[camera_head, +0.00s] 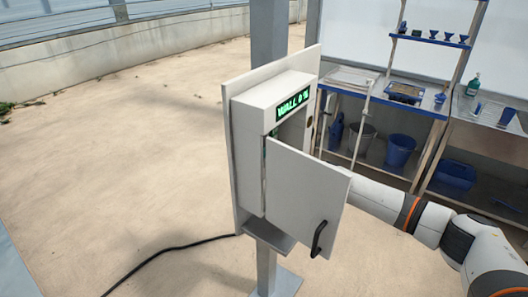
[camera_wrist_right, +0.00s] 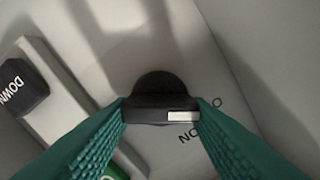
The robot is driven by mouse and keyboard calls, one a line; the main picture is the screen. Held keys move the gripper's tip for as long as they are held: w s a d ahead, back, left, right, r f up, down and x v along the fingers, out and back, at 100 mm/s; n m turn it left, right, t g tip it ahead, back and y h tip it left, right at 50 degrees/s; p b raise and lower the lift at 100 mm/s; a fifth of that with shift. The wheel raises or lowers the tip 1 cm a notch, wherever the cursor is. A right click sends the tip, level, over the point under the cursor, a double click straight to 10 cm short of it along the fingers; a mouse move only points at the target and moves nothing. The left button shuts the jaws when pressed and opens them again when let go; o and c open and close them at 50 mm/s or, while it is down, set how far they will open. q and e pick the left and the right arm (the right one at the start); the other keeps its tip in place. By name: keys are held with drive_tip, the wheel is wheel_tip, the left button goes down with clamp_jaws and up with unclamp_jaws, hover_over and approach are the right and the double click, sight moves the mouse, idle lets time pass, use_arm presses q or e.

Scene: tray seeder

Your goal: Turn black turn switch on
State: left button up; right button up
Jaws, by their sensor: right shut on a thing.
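The black turn switch (camera_wrist_right: 160,95) is in the right wrist view, on a pale panel, with a white mark on its grip bar towards the right. Small dark lettering is beside it, partly covered. My right gripper (camera_wrist_right: 160,112) has green ridged fingers, one on each side of the switch's bar, and is shut on it. In the head view, my right arm reaches behind the open door (camera_head: 292,195) of the control box (camera_head: 262,105), so the gripper and switch are hidden there. My left gripper is in neither view.
The box display (camera_head: 293,104) reads "WALL 0 %" in green. A black DOWN button (camera_wrist_right: 22,88) is left of the switch, and a green button (camera_wrist_right: 114,173) is partly hidden below. The door has a black handle (camera_head: 318,239). Shelves (camera_head: 400,105) stand behind right.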

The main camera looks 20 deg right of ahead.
drive_tip(key=m+p, duration=0.1)
drive_tip(key=m, duration=0.4)
drive_tip(key=m+p, duration=0.2)
drive_tip(key=m, duration=0.4)
drive_tip(key=shift+w+d+f, duration=0.1)
drive_tip(key=shift+d+f, duration=0.05)
drive_tip(key=shift+f, duration=0.05)
idle(0.5)
drive_tip(key=o, duration=1)
drive_tip(key=b+v, duration=0.4)
drive_tip(key=v, duration=0.8)
